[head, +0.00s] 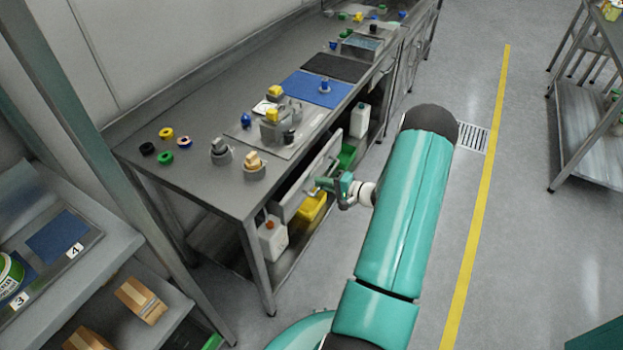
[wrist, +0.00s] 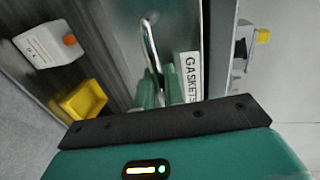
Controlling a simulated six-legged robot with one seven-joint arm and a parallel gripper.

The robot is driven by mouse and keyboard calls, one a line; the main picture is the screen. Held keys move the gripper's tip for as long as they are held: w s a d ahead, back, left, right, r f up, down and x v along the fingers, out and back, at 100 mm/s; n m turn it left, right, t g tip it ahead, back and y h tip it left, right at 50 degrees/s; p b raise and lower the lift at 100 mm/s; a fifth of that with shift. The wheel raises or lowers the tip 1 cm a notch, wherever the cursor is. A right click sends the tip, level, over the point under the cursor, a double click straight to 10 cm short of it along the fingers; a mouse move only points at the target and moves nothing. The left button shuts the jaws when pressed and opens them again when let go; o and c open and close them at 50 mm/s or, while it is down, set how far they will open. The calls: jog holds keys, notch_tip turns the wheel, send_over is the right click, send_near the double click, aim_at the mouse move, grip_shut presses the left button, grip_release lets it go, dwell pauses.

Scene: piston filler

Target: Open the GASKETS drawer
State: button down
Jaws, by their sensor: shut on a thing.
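The GASKETS drawer has a light grey front (head: 324,160) under the near part of the long workbench. Its white GASKETS label (wrist: 190,78) and curved metal handle (wrist: 149,42) show in the wrist view. My gripper (head: 327,184) is at the drawer front, with its green fingers (wrist: 152,96) shut on the handle beside the label. The fingers hide the part of the handle they hold. A dark strip shows between the drawer front and the bench edge; I cannot tell exactly how far the drawer stands out.
The workbench top (head: 195,185) carries several knobs and fittings and a blue mat (head: 305,88). Below are a white jug (head: 272,238), a yellow bin (head: 311,208) and a green bin (head: 347,156). Clear floor lies right of the bench, with a yellow line (head: 481,190).

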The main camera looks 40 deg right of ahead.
jog(key=f+v, duration=0.2)
jog(key=v, duration=0.6)
jog(key=f+v, duration=0.1)
jog(key=v, duration=0.8)
jog(key=shift+s+d+f, duration=0.15)
jog(key=shift+s+f, duration=0.15)
jog(key=shift+s, duration=0.4)
jog(key=c, duration=1.6)
grip_release()
jog(key=v, duration=1.3)
jog(key=shift+s, duration=0.4)
